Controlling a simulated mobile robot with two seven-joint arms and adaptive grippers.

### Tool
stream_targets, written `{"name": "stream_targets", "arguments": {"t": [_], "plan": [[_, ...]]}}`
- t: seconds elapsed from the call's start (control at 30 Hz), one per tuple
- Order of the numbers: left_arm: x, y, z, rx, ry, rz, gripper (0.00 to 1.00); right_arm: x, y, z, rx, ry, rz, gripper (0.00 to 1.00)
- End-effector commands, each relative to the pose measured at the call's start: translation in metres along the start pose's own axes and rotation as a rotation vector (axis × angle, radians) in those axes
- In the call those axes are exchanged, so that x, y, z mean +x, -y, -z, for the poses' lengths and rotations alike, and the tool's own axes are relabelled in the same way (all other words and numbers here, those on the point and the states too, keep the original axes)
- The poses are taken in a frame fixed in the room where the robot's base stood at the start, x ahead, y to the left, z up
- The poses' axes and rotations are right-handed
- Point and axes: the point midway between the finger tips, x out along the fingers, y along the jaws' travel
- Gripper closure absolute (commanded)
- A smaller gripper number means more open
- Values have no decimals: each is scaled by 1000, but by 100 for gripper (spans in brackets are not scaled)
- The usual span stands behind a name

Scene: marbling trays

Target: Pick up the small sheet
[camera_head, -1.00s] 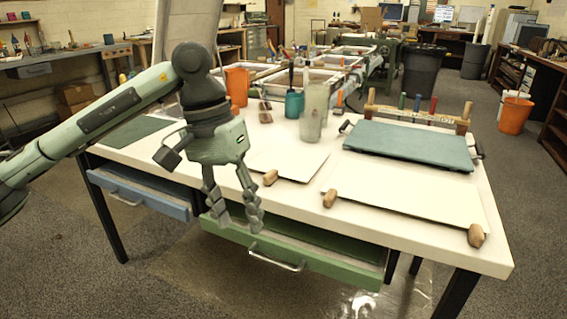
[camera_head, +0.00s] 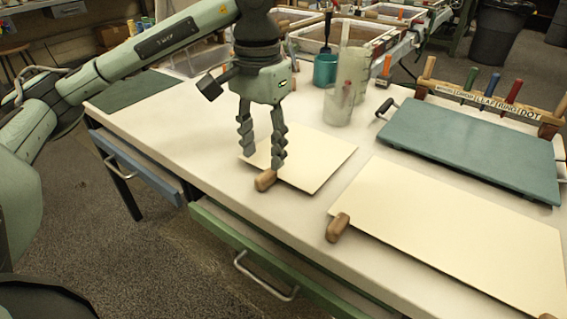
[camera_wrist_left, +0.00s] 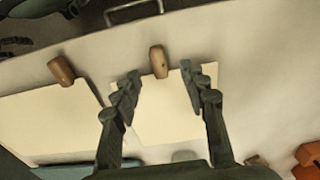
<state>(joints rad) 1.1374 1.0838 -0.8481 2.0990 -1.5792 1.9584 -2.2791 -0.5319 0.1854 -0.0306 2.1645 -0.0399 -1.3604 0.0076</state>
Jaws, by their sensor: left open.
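The small cream sheet (camera_head: 318,157) lies flat on the white table, with a wooden block (camera_head: 265,181) at its near edge. My left gripper (camera_head: 262,158) points down over the sheet's near left part, open, with nothing between its fingers. In the left wrist view the small sheet (camera_wrist_left: 165,122) lies below and between the open fingers (camera_wrist_left: 160,76), and the wooden block (camera_wrist_left: 158,62) shows just beyond the fingertips. I cannot tell whether the fingertips touch the sheet. My right gripper is out of view.
A larger cream sheet (camera_head: 460,235) with a wooden block (camera_head: 337,228) lies to the right. Behind it are a teal board (camera_head: 470,145) and a rack of colored handles (camera_head: 490,98). Clear cups (camera_head: 340,103) and a teal cup (camera_head: 325,70) stand behind the small sheet.

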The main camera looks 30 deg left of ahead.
Motion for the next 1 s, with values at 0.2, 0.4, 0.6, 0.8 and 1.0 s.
{"name": "stream_targets", "arguments": {"t": [0.2, 0.4, 0.6, 0.8, 1.0], "plan": [[31, -1, -2, -1, 4, 0, 57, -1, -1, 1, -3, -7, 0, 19], [52, -2, -2, 0, 1, -1, 57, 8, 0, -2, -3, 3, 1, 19], [54, -2, -2, 0, -1, -1, 57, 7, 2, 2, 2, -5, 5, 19], [54, -2, -2, 0, -1, -1, 77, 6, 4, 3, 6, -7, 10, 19], [54, -2, -1, 0, -1, -1, 93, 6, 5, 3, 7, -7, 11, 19]]}}
